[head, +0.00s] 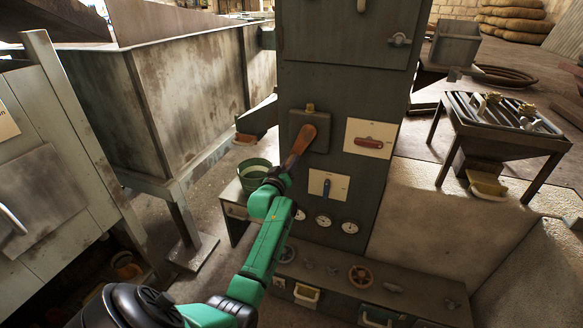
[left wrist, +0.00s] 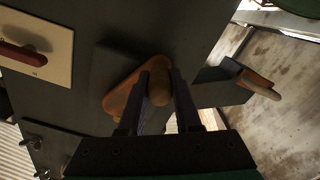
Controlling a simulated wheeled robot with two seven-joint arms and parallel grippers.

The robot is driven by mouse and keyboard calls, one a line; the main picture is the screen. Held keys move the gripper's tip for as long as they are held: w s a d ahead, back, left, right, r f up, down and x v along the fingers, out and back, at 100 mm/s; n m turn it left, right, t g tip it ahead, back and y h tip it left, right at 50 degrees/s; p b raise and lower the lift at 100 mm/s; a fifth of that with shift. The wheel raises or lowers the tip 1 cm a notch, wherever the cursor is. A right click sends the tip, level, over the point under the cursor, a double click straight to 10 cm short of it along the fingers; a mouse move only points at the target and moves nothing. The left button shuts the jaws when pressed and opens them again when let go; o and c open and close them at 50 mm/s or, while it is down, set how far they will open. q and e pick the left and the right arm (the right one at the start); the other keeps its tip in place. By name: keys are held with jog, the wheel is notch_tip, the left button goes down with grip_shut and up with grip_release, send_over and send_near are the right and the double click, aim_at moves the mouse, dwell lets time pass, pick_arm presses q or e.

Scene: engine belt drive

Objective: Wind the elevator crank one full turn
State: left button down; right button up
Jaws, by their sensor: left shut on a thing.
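The elevator crank (head: 303,139) has an orange-brown arm and sits on a dark square plate on the front of the tall grey elevator column (head: 345,85). Its arm slants down and to the left in the head view. My green left arm reaches up from below, and my left gripper (head: 280,178) is at the crank's lower end. In the left wrist view the two dark fingers are shut on the crank's rounded handle (left wrist: 159,86), with the orange crank arm (left wrist: 120,99) beside and behind them. My right gripper is not in view.
Gauges (head: 323,220) sit below. A green bucket (head: 254,173) stands left, near a large metal bin (head: 190,95). A slatted table (head: 500,125) stands right.

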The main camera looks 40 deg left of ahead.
pick_arm(q)
jog(key=s+a+r+m+p, duration=0.1)
jog(key=a+r+m+p, duration=0.3)
jog(key=r+m, duration=0.4)
jog(key=shift+s+a+r+m+p, duration=0.3)
jog(key=shift+m+p, duration=0.4)
jog(key=shift+m, duration=2.1)
jog(key=shift+r, duration=0.15)
jog(key=c, duration=0.6)
grip_release()
jog(key=shift+f, duration=0.2)
